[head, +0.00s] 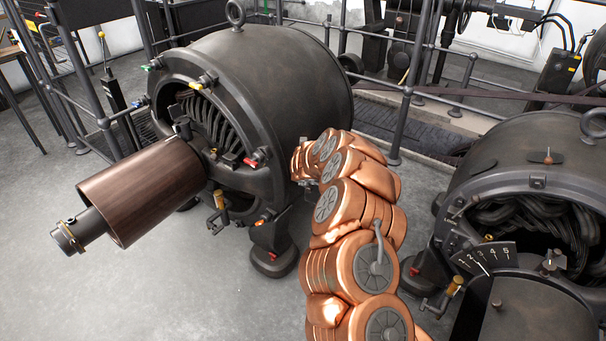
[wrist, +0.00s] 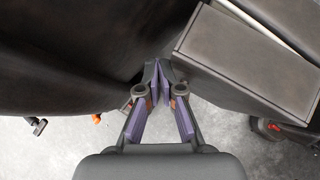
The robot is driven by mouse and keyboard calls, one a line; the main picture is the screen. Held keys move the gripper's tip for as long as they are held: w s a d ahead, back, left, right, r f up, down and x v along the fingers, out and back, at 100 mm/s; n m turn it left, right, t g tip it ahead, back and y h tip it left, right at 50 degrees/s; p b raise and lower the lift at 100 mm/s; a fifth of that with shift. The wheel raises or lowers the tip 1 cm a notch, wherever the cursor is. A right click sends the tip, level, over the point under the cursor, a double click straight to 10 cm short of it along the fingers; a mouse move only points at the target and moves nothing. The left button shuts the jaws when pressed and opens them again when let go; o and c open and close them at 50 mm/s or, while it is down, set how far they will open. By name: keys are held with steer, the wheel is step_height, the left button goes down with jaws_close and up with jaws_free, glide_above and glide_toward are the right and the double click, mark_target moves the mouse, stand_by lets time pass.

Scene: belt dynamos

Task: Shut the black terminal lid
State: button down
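In the wrist view, a dark box-like part with a flat rectangular panel (wrist: 250,52) sticks out from the side of a large black dynamo body (wrist: 70,50). The panel looks like the black terminal lid, but I cannot tell for sure, nor whether it stands open or shut. My gripper (wrist: 160,72) has its purple-padded fingers drawn together at the tips, with nothing seen between them. The tips are just left of the box's near-left edge; whether they touch it I cannot tell. In the head view, my gripper and this box are hidden behind the left dynamo (head: 270,75).
My copper arm reaches past the left dynamo's right side. A second dynamo (head: 530,150) with a numbered dial (head: 485,257) stands at the right. Railings (head: 407,90) and a belt (head: 480,94) lie behind. Grey floor (head: 150,280) is clear at the front left.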

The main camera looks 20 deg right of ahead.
steer(key=shift+s+d+f, duration=0.1)
steer(key=shift+d, duration=0.25)
